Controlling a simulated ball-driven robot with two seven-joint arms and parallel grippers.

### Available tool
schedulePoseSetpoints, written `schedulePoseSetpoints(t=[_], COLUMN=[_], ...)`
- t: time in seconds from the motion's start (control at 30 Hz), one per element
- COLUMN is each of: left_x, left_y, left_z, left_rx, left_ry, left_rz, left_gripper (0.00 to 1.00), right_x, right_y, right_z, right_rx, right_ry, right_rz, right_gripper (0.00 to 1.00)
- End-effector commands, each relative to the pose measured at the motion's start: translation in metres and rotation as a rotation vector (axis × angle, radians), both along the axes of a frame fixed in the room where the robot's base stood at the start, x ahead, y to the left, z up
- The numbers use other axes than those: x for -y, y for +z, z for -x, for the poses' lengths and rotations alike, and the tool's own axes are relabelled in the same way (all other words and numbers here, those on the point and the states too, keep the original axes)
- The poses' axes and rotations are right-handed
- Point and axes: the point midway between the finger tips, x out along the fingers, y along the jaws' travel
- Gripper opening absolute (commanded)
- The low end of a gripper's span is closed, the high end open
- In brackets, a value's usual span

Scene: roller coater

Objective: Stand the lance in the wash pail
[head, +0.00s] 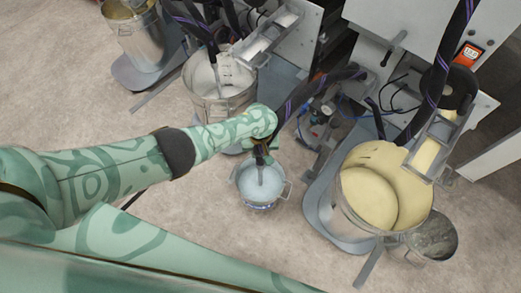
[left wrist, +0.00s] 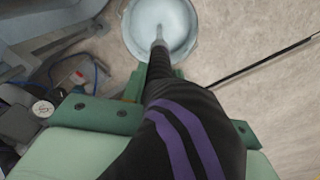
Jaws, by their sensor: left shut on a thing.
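The wash pail (head: 262,186) is a small metal pail with two side handles and pale bluish liquid, standing on the floor at the middle of the head view. It also shows at the top of the left wrist view (left wrist: 187,52). The lance (head: 260,164) is a thin grey pipe on a black hose with purple stripes; in the left wrist view its grey tip (left wrist: 159,36) points down over the pail's liquid. Whether the tip touches the liquid or bottom I cannot tell. My left gripper (head: 261,147) is shut on the lance just above the pail. My right gripper is out of view.
A large bucket of cream-yellow liquid (head: 369,195) stands at right on a grey base, with a small metal can (head: 434,238) beside it. A pail of whitish liquid (head: 210,86) stands behind my arm. Machine panels and hoses fill the back. The floor in front is clear.

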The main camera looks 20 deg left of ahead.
Motion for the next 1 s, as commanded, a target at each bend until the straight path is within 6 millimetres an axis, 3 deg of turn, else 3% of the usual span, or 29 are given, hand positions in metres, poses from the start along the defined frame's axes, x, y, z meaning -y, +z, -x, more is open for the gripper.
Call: schedulePoseSetpoints(t=[0.43, 0.47, 0.53, 0.87, 1.0], left_x=[0.0, 0.0, 0.0, 0.0, 0.0], left_y=[-0.014, -0.013, -0.012, -0.013, 0.011], left_z=[0.0, -0.001, -0.001, 0.0, -0.002], left_rx=[0.0, 0.001, 0.001, -0.001, 0.007], left_ry=[-0.001, -0.001, -0.001, 0.0, 0.0], left_rz=[0.001, 0.001, 0.001, -0.001, 0.0], left_gripper=[0.0, 0.34, 0.54, 0.54, 0.54], right_x=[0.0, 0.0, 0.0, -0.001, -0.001], right_y=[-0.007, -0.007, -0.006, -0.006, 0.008], right_z=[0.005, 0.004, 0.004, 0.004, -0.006], right_rx=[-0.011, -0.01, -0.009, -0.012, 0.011], right_ry=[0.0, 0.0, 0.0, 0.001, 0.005], right_rz=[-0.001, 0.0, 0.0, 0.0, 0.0], right_gripper=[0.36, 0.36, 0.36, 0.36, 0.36])
